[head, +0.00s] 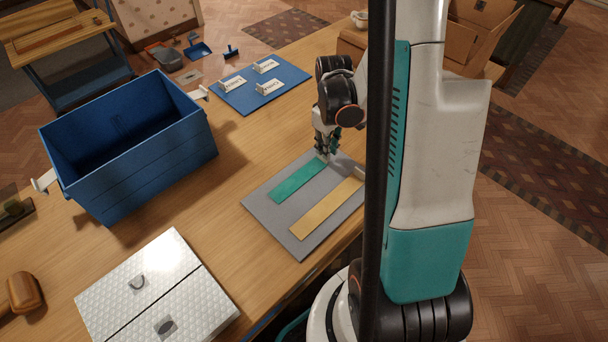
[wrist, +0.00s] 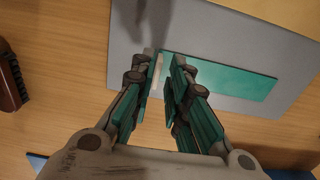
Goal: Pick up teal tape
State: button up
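The teal tape (head: 298,182) is a flat strip lying on a grey board (head: 260,210) on the wooden table. It also shows in the wrist view (wrist: 235,78). A small pale piece is at its end near my gripper. My gripper (head: 325,153) points down over that far end of the strip. In the wrist view, my gripper's fingertips (wrist: 167,62) are a short way apart, with a narrow gap between them. The pale piece and the strip's end are partly hidden by the fingers. I cannot tell whether the tips touch them.
A yellow strip (head: 328,207) lies beside the teal one on the board. A blue crate (head: 150,175) stands to the left. A blue mat (head: 290,92) with several white labelled pieces lies behind. A silver case (head: 155,295) is at the front left.

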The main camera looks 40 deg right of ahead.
jog(key=f, duration=0.1)
jog(key=f+b, duration=0.1)
jog(key=f, duration=0.1)
jog(key=f+b, duration=0.1)
jog(key=shift+w+f, duration=0.25)
jog(key=shift+w, duration=0.1)
grip_shut()
jog(key=shift+r, duration=0.2)
